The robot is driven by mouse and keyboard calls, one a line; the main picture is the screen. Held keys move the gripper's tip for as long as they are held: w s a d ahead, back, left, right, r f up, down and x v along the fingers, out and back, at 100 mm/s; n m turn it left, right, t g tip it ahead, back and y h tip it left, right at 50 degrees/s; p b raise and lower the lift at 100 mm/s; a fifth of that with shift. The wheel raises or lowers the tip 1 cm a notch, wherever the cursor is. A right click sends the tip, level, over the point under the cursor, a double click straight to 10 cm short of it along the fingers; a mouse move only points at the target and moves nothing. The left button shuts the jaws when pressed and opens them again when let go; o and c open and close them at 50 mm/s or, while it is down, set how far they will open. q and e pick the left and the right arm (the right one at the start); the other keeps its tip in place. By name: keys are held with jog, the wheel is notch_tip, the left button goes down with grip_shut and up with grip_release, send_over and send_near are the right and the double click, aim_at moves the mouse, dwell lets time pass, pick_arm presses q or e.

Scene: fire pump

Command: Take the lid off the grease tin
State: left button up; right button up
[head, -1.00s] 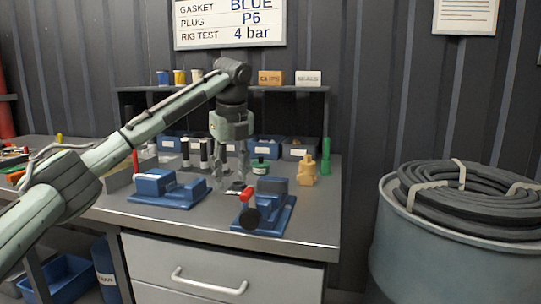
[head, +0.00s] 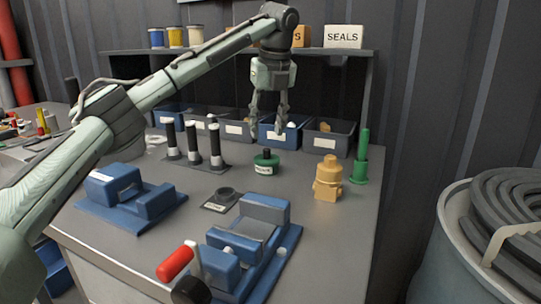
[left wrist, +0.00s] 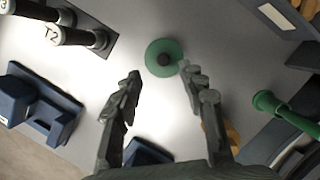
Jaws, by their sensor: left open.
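The grease tin (head: 265,167) is a small green round tin with a pale label, upright on the bench. Its lid (head: 266,154) is green with a dark knob and sits on the tin. In the left wrist view the lid (left wrist: 156,68) shows from above, just beyond the fingertips and nearer the right finger. My left gripper (head: 269,136) is open and empty, pointing down above and slightly behind the tin in the head view; it also shows in the left wrist view (left wrist: 162,82). My right gripper is in neither view.
A tan fitting (head: 328,180) and a green post (head: 361,158) stand right of the tin. Black posts (head: 193,141) stand left. Blue bins (head: 280,137) line the back.

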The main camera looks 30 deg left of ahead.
aim_at(267, 149)
pick_arm(q)
jog(key=x, duration=0.5)
jog(key=shift+w+f, duration=0.2)
jog(key=shift+f, duration=0.15)
grip_shut()
